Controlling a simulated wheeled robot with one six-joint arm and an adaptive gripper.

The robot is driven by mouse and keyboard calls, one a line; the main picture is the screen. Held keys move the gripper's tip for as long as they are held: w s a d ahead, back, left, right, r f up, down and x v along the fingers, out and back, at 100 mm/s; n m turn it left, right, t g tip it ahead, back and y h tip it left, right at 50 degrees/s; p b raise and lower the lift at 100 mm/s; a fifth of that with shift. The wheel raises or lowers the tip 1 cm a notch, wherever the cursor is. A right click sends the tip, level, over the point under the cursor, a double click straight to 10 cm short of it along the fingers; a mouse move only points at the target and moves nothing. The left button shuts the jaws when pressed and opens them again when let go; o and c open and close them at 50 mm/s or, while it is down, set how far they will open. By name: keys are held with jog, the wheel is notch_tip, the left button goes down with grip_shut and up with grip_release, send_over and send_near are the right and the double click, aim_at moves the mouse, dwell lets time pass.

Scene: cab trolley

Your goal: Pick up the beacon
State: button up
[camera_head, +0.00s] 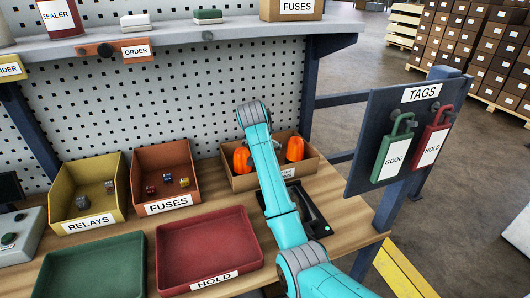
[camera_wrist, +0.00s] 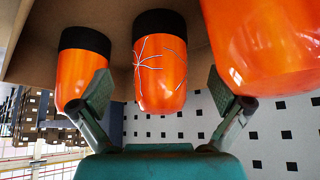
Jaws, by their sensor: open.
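Orange beacons with black bases stand in a cardboard box (camera_head: 311,166) at the back right of the bench. In the head view, one beacon (camera_head: 242,159) shows left of my arm and another (camera_head: 295,149) right of it. The wrist view looks inverted and shows a middle beacon (camera_wrist: 160,68) with white crack-like lines, a plain left beacon (camera_wrist: 82,70) and a large, close right beacon (camera_wrist: 265,40). My gripper (camera_wrist: 160,88) is open, its fingers spread to either side of the cracked beacon's rounded end; I cannot tell whether they touch.
A black device (camera_head: 314,222) with a green light lies in front of the box. RELAYS (camera_head: 92,222) and FUSES (camera_head: 167,205) bins and a red HOLD tray (camera_head: 208,282) are left. A TAGS board (camera_head: 390,100) stands right, a shelf (camera_head: 200,33) above.

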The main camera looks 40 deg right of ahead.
jog(key=x, duration=0.5)
jog(key=shift+w+r, duration=0.1)
jog(key=shift+r, duration=0.05)
jog(key=shift+c, duration=0.3)
jog(key=c, duration=1.3)
